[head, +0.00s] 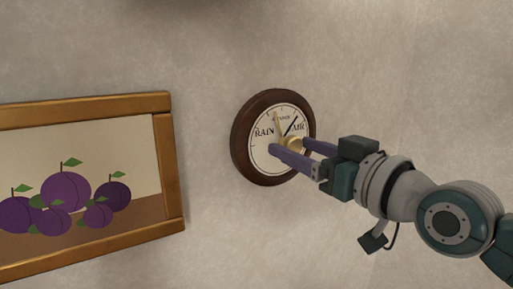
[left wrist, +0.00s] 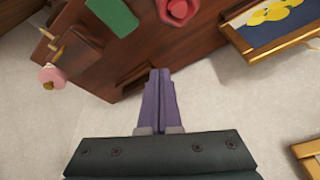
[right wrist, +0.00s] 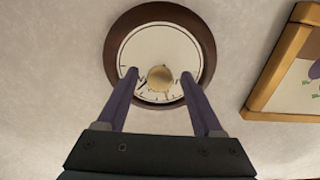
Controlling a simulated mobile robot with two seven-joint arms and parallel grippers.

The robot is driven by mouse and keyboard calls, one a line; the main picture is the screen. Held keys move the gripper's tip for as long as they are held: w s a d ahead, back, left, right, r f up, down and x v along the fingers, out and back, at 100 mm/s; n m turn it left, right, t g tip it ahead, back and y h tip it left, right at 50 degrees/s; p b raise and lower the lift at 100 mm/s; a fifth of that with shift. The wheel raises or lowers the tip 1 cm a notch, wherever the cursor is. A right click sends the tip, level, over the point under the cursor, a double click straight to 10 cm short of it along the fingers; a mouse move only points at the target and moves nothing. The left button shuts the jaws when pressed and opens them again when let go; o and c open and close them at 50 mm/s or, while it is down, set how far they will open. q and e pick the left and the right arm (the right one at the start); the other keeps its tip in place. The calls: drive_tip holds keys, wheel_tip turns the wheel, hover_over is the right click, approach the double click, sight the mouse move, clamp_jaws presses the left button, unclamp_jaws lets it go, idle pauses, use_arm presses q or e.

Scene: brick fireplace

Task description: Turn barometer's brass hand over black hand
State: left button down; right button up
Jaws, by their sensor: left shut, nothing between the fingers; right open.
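The round barometer (head: 239,150) hangs on the wall in the head view, with a dark wood rim and a cream dial. Its brass hand (head: 277,123) points up; its black hand (head: 291,126) points up and right, so the two are apart. A brass knob (right wrist: 160,78) stands at the dial's centre. My right gripper (head: 290,146) is open in front of the dial. In the right wrist view its fingers stand on either side of the knob, with visible gaps. The right wrist view also shows the barometer (right wrist: 205,45). My left gripper (left wrist: 160,73) is shut and empty, away from the barometer.
A gold-framed plum picture (head: 178,170) hangs left of the barometer. The wall around the barometer is otherwise bare. In the left wrist view, a dark wooden piece (left wrist: 190,42) carries a green item (left wrist: 112,16) and a red item (left wrist: 178,10), near another gold-framed picture (left wrist: 258,52).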

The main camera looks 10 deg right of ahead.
drive_tip(key=shift+c, duration=0.3)
clamp_jaws()
idle(0.3)
